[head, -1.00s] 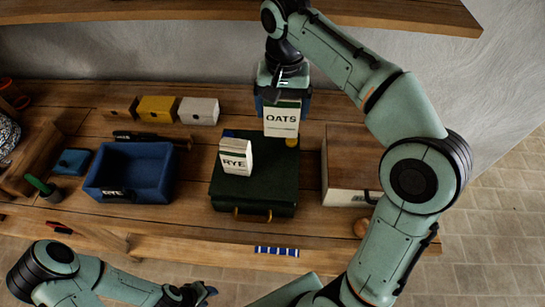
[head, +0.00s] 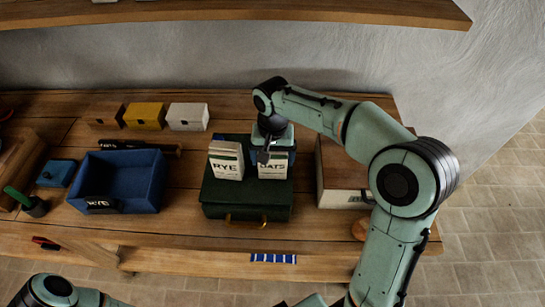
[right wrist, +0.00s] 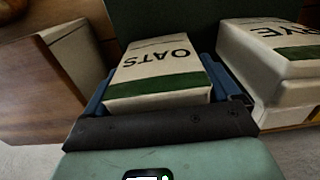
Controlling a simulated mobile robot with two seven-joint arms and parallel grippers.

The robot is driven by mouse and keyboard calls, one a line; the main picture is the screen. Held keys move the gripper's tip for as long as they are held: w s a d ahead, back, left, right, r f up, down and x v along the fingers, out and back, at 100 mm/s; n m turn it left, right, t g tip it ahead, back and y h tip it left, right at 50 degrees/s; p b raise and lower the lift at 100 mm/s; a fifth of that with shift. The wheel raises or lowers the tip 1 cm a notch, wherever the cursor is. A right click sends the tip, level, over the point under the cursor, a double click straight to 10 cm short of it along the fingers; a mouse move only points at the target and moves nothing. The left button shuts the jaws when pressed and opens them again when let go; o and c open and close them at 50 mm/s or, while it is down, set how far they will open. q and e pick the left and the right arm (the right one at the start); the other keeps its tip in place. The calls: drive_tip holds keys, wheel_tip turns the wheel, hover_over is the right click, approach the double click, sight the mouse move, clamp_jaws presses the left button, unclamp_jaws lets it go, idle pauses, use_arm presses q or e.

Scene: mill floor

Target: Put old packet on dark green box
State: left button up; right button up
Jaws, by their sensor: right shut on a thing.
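The dark green box (head: 245,200), a case with a brass handle, lies on the bench. A white RYE packet (head: 226,163) with a green band stands on its left part. My right gripper (head: 272,152) is shut on the OATS packet (head: 275,171), also white with a green band, at the box's right part beside the RYE packet. I cannot tell whether the OATS packet touches the lid. In the right wrist view the OATS packet (right wrist: 160,73) is between the blue fingers, with the RYE packet (right wrist: 270,60) close on the right. My left gripper is out of view.
A blue open bin (head: 122,183) stands left of the box, and a wood-topped white box (head: 340,180) close on its right. Brown, yellow (head: 145,115) and white (head: 187,116) blocks stand behind. A shelf (head: 240,12) overhangs the back.

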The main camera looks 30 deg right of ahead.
drive_tip(key=shift+f, duration=0.15)
drive_tip(key=shift+f, duration=0.15)
drive_tip(key=o, duration=1.1)
wheel_tip(320, 180, up, 12)
drive_tip(key=shift+r+p, duration=0.2)
drive_tip(key=shift+p, duration=0.85)
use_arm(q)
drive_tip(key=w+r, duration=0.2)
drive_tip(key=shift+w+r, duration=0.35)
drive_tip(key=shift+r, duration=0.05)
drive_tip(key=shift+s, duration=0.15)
